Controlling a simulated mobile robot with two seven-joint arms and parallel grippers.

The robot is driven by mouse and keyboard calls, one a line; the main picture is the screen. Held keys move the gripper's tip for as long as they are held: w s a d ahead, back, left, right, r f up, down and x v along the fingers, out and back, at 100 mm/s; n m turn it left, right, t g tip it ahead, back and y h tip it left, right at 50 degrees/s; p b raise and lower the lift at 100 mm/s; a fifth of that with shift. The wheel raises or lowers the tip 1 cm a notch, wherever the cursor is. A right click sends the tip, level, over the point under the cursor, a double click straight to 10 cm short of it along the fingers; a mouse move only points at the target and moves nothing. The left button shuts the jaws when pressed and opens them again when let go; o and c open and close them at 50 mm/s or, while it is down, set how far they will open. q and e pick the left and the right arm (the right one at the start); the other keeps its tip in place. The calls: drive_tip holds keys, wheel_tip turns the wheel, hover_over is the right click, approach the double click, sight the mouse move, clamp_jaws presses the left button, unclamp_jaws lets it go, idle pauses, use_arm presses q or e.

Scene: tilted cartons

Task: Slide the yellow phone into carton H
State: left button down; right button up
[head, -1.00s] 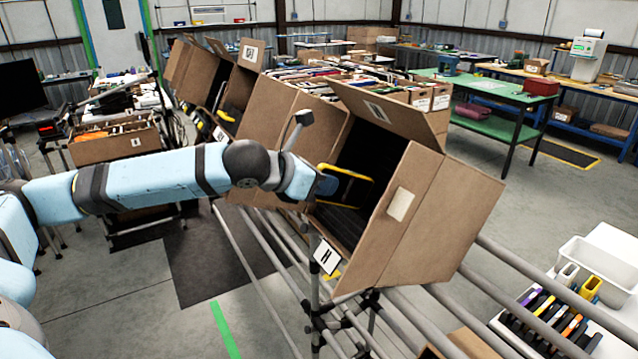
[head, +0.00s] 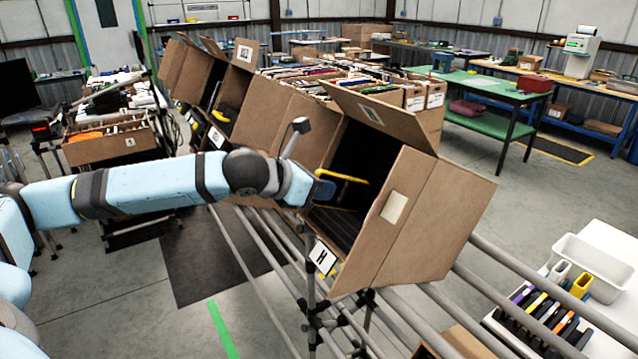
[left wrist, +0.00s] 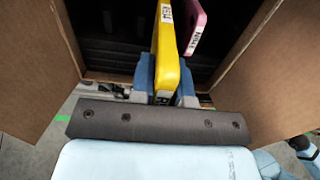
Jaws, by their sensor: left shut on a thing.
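Carton H (head: 432,222) is an open brown box tilted back on a pipe rack, its white H label (head: 322,257) at the lower front edge. My left gripper (head: 322,190) is at its mouth, shut on the yellow phone (head: 345,176). In the left wrist view the yellow phone (left wrist: 167,65) stands on edge between the blue-grey fingers (left wrist: 166,82), its far part inside the carton. A pink phone (left wrist: 196,28) with a white label stands just right of it, apart at the near end. The yellow phone's lower part is hidden. My right gripper is out of view.
The carton's side flaps (left wrist: 32,75) flank the gripper, and dark ribbed slots (left wrist: 105,20) left of the phone look empty. More tilted cartons (head: 262,112) stand to the left along the rack. A white table (head: 600,240) with a bin and several phones is at right.

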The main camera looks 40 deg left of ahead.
sight(362, 198)
use_arm(q)
drive_tip(key=shift+w, duration=0.1)
drive_tip(key=shift+w+d+f, duration=0.1)
drive_tip(key=shift+w, duration=0.05)
idle(0.5)
drive_tip(key=shift+p+x, duration=0.65)
drive_tip(key=shift+x, duration=0.35)
drive_tip(key=shift+w+f, duration=0.1)
drive_tip(key=shift+w, duration=0.05)
drive_tip(key=shift+w+d, duration=0.1)
drive_tip(key=shift+w, duration=0.05)
drive_tip(key=shift+p+x, duration=0.45)
drive_tip(key=shift+x, duration=0.6)
drive_tip(key=shift+w+f, duration=0.1)
drive_tip(key=shift+f, duration=0.1)
drive_tip(key=shift+d, duration=0.1)
drive_tip(key=shift+f+p+x, duration=0.15)
drive_tip(key=shift+p+x, duration=0.15)
drive_tip(key=shift+x, duration=1.1)
drive_tip(key=shift+f+p+x, duration=0.2)
drive_tip(key=shift+p+x, duration=0.1)
drive_tip(key=shift+x, duration=1.15)
